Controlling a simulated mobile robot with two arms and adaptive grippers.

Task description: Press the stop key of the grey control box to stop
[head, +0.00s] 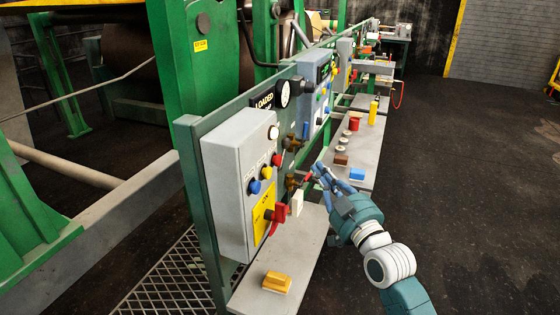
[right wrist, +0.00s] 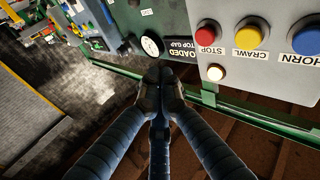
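The grey control box (head: 225,165) stands on the green panel at the near left. Its red stop key (head: 277,160) sits on the face beside a yellow and a blue button. In the right wrist view the red key (right wrist: 208,33), labelled STOP, is at the upper right and nothing covers it. My right gripper (head: 319,172) is to the right of the box in the head view, apart from the key. In the right wrist view its fingertips (right wrist: 160,77) meet with nothing between them, left of and below the key. My left gripper is not in view.
A red switch handle (head: 279,214) on a yellow plate and brass valves (head: 293,182) stick out near the box. A shelf (head: 296,262) with a yellow block (head: 277,282) lies below. A gauge (right wrist: 150,45) is near my fingertips. The floor at right is clear.

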